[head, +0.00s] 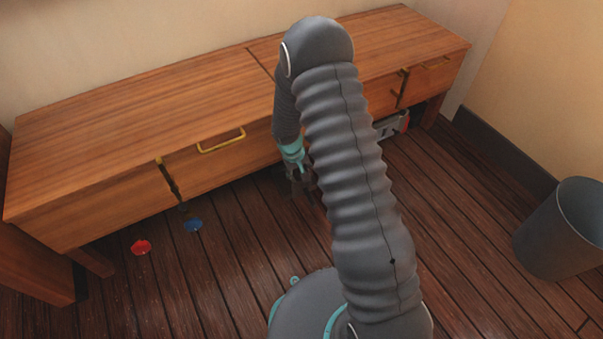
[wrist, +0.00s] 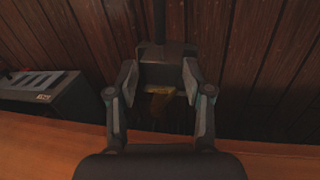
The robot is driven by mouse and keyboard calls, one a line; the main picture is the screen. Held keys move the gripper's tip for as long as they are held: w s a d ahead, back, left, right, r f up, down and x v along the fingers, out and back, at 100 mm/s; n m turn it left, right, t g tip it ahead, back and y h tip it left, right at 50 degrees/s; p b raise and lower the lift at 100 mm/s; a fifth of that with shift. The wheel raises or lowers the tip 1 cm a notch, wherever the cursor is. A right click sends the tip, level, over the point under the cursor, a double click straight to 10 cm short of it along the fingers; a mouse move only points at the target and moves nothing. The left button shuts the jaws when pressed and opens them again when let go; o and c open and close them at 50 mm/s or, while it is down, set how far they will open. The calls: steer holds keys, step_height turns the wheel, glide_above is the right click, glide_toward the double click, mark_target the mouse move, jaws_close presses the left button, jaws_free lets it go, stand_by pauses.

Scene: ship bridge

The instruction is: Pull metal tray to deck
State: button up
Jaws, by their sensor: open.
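No thing in view is clearly a metal tray. A grey metallic box (head: 392,125) with a red patch is low under the right part of the wooden cabinet, partly hidden by my arm. A grey, slotted box with a small label (wrist: 42,92) is at the left of the wrist view; I cannot tell if it is the same one. My gripper (head: 300,187) points down in front of the cabinet, near the floor. In the wrist view its fingers (wrist: 160,88) are spread. A dark block (wrist: 166,67) and a yellowish-brown piece (wrist: 158,103) show between them; contact is unclear.
The long wooden cabinet (head: 130,112) runs along the wall, with a brass drawer handle (head: 222,141). A red disc-like piece (head: 141,247) and a blue one (head: 193,226) lie on the plank floor (head: 215,275). A grey bin (head: 565,230) stands at right. Floor between is clear.

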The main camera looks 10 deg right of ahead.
mark_target(307, 192)
steer(key=d+f, duration=0.1)
steer(key=f, duration=0.3)
steer(key=f+b, duration=0.1)
steer(key=f, duration=0.4)
steer(key=d+f, duration=0.1)
steer(key=f, duration=0.3)
steer(key=shift+w+d+f+b, duration=0.2)
steer(key=shift+w+d+b, duration=0.1)
steer(key=shift+d+b, duration=0.1)
jaws_close()
